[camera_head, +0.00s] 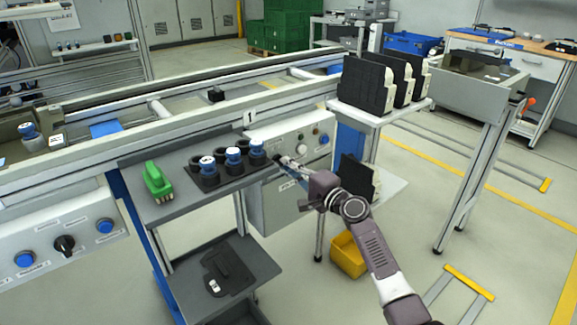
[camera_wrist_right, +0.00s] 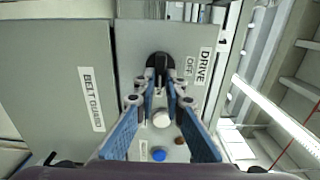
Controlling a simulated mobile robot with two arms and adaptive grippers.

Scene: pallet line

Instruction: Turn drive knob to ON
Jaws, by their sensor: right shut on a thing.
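The drive knob (camera_wrist_right: 160,62) is a black rotary knob on the grey control box (camera_head: 262,195), beside the labels DRIVE and OFF in the right wrist view. Its grip lies along the picture's vertical. My right gripper (camera_wrist_right: 160,88) has its fingertips closed on the two sides of the knob. In the head view my right gripper (camera_head: 288,167) reaches the left part of the box's face and mostly hides the knob there. My left gripper is in neither view.
A white button (camera_wrist_right: 161,119), a blue button (camera_wrist_right: 159,155) and a small brown button sit near the knob. A grey shelf (camera_head: 185,205) with a green brush (camera_head: 157,182) and blue-topped parts stands left. A rack (camera_head: 405,112) with black parts stands right.

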